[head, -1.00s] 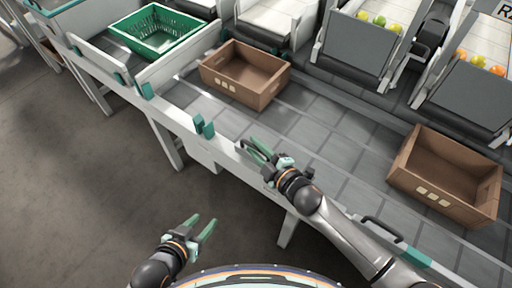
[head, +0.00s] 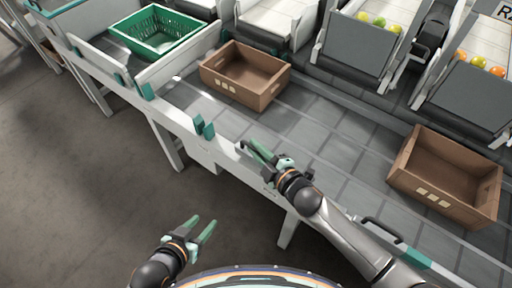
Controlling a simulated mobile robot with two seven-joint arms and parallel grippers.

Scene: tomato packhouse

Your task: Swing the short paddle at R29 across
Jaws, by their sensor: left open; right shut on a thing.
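My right gripper (head: 262,152) is over the near edge of the grey conveyor. It is shut on a dark handle at the white near rail (head: 225,153); its fingers hide most of the handle. I cannot tell clearly which paddle the handle belongs to. A similar black handle (head: 382,226) sits on a white bar with a teal end, further right along the rail. A white paddle (head: 180,59) with a teal end lies across the conveyor at the upper left. My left gripper (head: 203,230) is open and empty over the floor. A sign (head: 506,10) at the top right is cut off, reading "R2".
A brown crate (head: 278,89) and another brown crate (head: 398,184) stand on the conveyor. A green crate (head: 181,43) is beyond the white paddle. Grey chutes (head: 353,52) with fruit line the far side. The belt between the brown crates is clear.

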